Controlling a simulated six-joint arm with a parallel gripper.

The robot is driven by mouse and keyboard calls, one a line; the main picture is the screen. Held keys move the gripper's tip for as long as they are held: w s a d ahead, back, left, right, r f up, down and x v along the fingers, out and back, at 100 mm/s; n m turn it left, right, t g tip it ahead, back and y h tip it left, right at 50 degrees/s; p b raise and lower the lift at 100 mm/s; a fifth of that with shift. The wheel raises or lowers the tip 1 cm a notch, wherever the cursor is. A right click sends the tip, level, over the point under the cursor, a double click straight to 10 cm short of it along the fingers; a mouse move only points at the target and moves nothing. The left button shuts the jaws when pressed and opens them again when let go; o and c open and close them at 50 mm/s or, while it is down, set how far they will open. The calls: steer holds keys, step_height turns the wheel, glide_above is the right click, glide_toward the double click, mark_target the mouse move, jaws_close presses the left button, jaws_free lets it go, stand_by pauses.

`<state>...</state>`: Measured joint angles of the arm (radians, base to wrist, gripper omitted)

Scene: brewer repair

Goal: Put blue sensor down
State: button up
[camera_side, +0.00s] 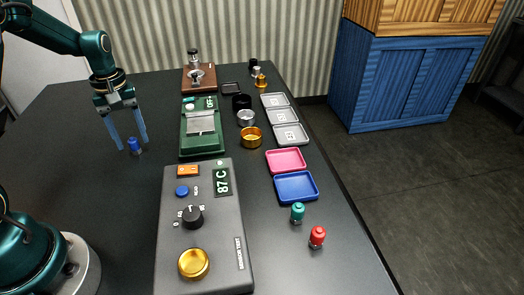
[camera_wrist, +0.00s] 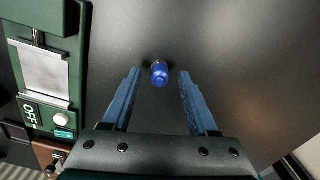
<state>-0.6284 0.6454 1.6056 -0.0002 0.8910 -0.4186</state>
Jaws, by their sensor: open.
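The blue sensor (camera_side: 134,146) stands upright on the dark table, left of the green device. It also shows in the wrist view (camera_wrist: 159,74), between and just beyond the fingertips. My gripper (camera_side: 132,143) is above and around it in the side view, with the two blue fingers spread apart. In the wrist view my gripper (camera_wrist: 158,77) shows a clear gap on each side of the sensor, and neither finger touches it.
A green device (camera_side: 188,142) with a display and a grey brewer test unit (camera_side: 172,255) stand to the right. A blue tray (camera_side: 297,187), a pink tray (camera_side: 286,161), a green sensor (camera_side: 297,212) and a red sensor (camera_side: 317,236) lie further right. The table around the blue sensor is clear.

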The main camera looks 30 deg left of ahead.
mark_target(132, 140)
step_height(132, 140, up, 12)
steer(key=s+d+r+m+t, duration=0.2)
steer(key=s+d+m, duration=0.1)
steer(key=d, duration=0.5)
steer(key=s+d+r+m+t, duration=0.2)
steer(key=s+d+m, duration=0.2)
steer(key=d, duration=0.3)
steer(key=shift+s+d+m+y, duration=0.3)
steer(key=shift+d+m, duration=0.05)
steer(key=shift+m, duration=0.35)
steer(key=shift+o, duration=0.3)
steer(key=s+d+f+m+t, duration=0.1)
steer(key=s+d+f+m, duration=0.1)
steer(key=s+d+m, duration=0.1)
steer(key=shift+s+d+f+t, duration=0.25)
steer(key=shift+s+d+t, duration=0.05)
steer(key=shift+s, duration=0.5)
steer(key=shift+o, duration=0.3)
steer(key=shift+s+d+f+m, duration=0.15)
steer(key=shift+s+m, duration=0.05)
steer(key=shift+m, duration=0.1)
